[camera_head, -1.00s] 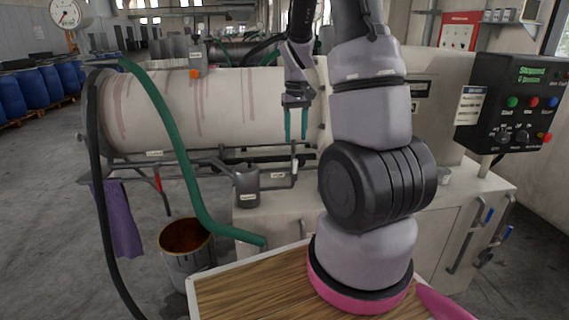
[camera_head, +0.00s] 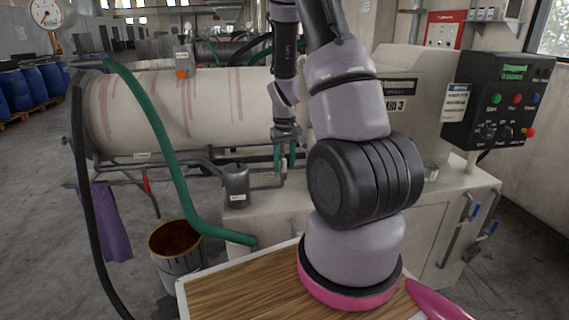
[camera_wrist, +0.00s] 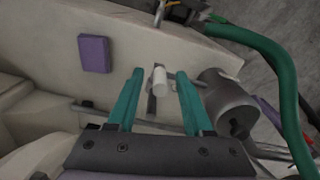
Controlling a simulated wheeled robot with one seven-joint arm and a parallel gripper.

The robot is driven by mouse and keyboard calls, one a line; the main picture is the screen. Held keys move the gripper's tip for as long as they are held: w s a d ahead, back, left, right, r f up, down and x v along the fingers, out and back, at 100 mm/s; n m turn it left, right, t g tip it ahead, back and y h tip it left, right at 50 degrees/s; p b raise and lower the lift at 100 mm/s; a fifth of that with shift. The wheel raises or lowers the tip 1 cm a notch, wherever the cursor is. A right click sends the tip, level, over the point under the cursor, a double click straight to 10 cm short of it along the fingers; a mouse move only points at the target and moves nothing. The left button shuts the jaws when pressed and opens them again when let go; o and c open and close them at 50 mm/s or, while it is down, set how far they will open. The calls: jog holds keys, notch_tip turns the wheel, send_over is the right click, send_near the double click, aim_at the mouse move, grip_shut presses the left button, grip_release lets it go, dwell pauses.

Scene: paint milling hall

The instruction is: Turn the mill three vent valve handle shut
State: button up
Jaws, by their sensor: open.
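The large cream mill drum (camera_head: 200,108) with rust-coloured streaks lies across the head view. A sign (camera_head: 395,104) on the housing at its right shows a 3. In the wrist view a short white handle (camera_wrist: 159,79) on a grey stem stands by the pipework. It looks like the vent valve handle, but I cannot read a label on it. My gripper (camera_head: 285,163) is open and points down at the drum's right lower side. In the wrist view the green fingers of my gripper (camera_wrist: 160,92) lie on either side of the handle, with visible gaps. Contact is not visible.
A dark grey pot (camera_head: 236,183) sits on the pipe left of my gripper; it also shows in the wrist view (camera_wrist: 230,100). A green hose (camera_head: 160,135) runs down past a bucket (camera_head: 176,262).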

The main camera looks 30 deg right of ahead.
grip_shut()
dwell(1.3)
